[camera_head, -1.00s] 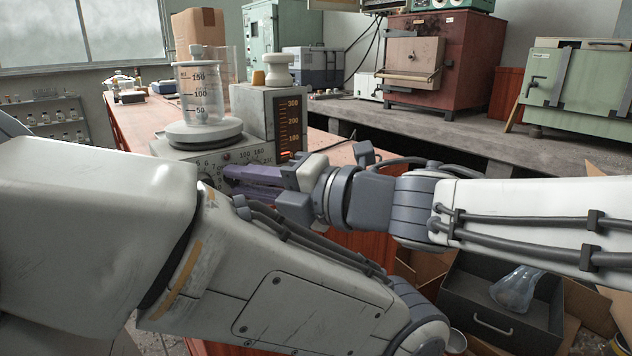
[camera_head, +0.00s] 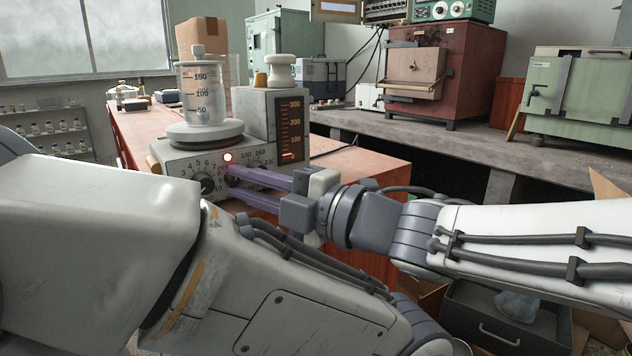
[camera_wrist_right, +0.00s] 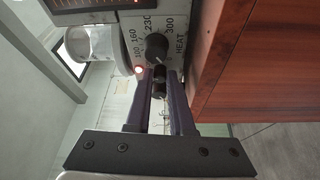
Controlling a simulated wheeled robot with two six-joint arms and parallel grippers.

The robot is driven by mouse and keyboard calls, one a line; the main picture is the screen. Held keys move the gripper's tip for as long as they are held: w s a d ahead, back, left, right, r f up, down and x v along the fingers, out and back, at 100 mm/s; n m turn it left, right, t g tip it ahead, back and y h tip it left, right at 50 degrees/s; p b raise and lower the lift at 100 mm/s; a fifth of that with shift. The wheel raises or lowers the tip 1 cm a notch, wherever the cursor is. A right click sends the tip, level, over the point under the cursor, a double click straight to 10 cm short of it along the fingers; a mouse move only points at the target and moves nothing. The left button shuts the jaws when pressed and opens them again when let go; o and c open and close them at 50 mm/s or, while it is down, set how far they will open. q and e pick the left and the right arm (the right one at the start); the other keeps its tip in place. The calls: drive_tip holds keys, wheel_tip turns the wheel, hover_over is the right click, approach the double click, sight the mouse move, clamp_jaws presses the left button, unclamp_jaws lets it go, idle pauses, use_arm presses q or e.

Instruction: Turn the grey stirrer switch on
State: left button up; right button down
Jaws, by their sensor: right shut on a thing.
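The stirrer (camera_head: 185,157) is a grey hotplate unit with a dial panel, standing on the red-brown bench, and its front panel shows in the wrist view (camera_wrist_right: 125,28). My right gripper (camera_head: 233,175) is at the panel, just below the lamp. In the wrist view its purple fingers (camera_wrist_right: 160,76) are shut on a small dark part, which I take to be the stirrer switch; the fingers partly hide it. My left arm crosses the foreground; its gripper is out of view.
A glass beaker (camera_head: 204,95) stands on the round plate. A white-capped grey box (camera_head: 258,110) with an orange scale is behind the panel. The black heat knob (camera_wrist_right: 157,45) is close to the fingertips. The red-brown bench (camera_head: 365,165) is clear at right.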

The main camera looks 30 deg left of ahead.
drive_tip(key=c, duration=0.8)
unclamp_jaws()
drive_tip(key=shift+d, duration=0.15)
drive_tip(key=d, duration=0.3)
drive_tip(key=d+p, duration=0.1)
drive_tip(key=d, duration=0.2)
drive_tip(key=d+p, duration=0.1)
drive_tip(key=d, duration=0.3)
drive_tip(key=shift+d+f, duration=0.1)
drive_tip(key=shift+f, duration=0.2)
